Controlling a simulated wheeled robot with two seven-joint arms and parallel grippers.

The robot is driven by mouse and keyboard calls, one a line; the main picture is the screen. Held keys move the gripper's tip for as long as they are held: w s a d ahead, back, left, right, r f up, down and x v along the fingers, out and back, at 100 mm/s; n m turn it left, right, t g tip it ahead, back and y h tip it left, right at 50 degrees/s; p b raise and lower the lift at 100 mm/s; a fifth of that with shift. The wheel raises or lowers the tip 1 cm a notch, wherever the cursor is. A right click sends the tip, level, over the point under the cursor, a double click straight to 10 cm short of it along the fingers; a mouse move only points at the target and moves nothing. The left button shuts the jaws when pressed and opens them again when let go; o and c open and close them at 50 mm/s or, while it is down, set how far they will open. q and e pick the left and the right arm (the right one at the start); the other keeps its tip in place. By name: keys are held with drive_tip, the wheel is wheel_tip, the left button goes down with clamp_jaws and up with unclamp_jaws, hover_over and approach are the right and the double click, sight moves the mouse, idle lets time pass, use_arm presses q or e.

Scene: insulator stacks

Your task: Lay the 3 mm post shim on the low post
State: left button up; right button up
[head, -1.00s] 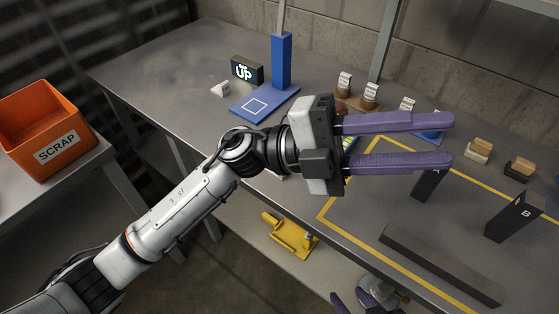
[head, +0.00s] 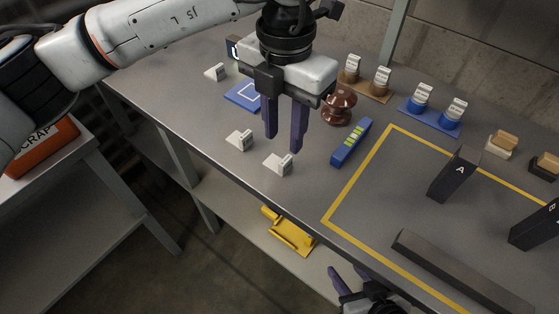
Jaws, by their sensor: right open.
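Three small white tagged pieces lie on the table: a nearer one (head: 279,163), a middle one (head: 240,140) and a far one (head: 216,72). Their labels are too small to read, so I cannot tell which is the 3 mm post shim. Black post A (head: 453,175) and black post B (head: 537,222) stand inside the yellow outline; B is cut by the frame edge. I cannot tell which is low. My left gripper (head: 282,143) is open, pointing down above the nearer and middle white pieces, nothing between its fingers. My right gripper (head: 352,282) is open below the table's front edge.
A blue level (head: 352,142) and a brown insulator (head: 340,104) lie right of my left gripper. Tagged pieces stand on brown (head: 376,92) and blue (head: 430,117) bases behind. A dark bar (head: 460,272) lies near the front edge. The orange scrap bin (head: 45,150) is at left.

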sight(285, 160)
use_arm(q)
wheel_tip(285, 160, down, 7)
drive_tip(key=shift+d+r, duration=0.15)
clamp_jaws()
